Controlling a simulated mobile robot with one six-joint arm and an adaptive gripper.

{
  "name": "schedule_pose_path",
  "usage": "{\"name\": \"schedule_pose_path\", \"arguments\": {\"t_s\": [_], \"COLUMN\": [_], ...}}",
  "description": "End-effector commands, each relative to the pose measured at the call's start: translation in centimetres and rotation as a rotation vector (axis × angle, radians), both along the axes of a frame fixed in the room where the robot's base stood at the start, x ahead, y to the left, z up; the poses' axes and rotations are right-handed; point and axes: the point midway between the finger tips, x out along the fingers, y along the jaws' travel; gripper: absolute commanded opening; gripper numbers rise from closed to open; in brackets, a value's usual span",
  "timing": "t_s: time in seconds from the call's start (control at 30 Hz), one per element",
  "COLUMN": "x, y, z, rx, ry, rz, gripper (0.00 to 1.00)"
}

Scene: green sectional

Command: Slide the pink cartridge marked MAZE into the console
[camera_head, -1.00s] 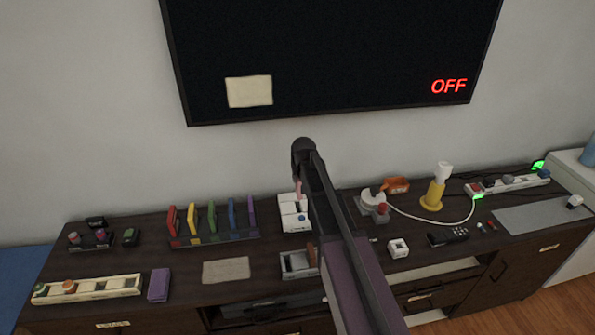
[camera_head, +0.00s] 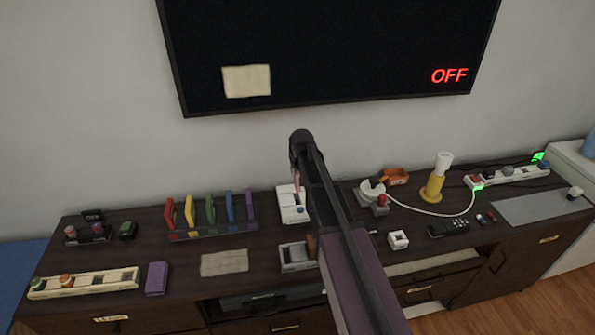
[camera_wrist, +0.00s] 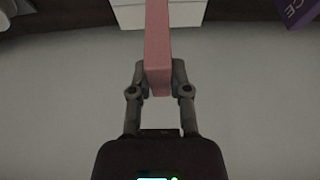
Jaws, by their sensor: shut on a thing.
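My gripper (camera_head: 297,168) is shut on a pink cartridge (camera_head: 296,180), holding it in the air in front of the wall. In the wrist view the pink cartridge (camera_wrist: 158,45) stands between both fingertips (camera_wrist: 159,82) and runs up past the top edge. Its MAZE marking does not show. A white box with a blue button (camera_head: 293,207), which looks like the console, sits on the dark cabinet just below the cartridge. Its pale edge shows behind the cartridge in the wrist view (camera_wrist: 130,14). I cannot tell whether they touch. My arm hides the area right of the box.
A rack (camera_head: 215,231) with several coloured cartridges stands left of the white box. A grey box with a brown part (camera_head: 296,258) is in front. A white-and-grey device (camera_head: 371,190) and a yellow lamp (camera_head: 433,188) stand right. A TV (camera_head: 330,60) hangs above.

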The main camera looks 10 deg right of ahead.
Motion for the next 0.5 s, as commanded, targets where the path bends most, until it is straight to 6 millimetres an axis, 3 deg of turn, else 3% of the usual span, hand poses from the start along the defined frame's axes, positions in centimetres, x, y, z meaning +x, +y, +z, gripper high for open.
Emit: {"name": "schedule_pose_path", "arguments": {"t_s": [0.5], "x": [0.0], "y": [-0.1], "z": [-3.8], "rx": [0.0], "ry": [0.0], "rz": [-0.001], "gripper": [0.0]}}
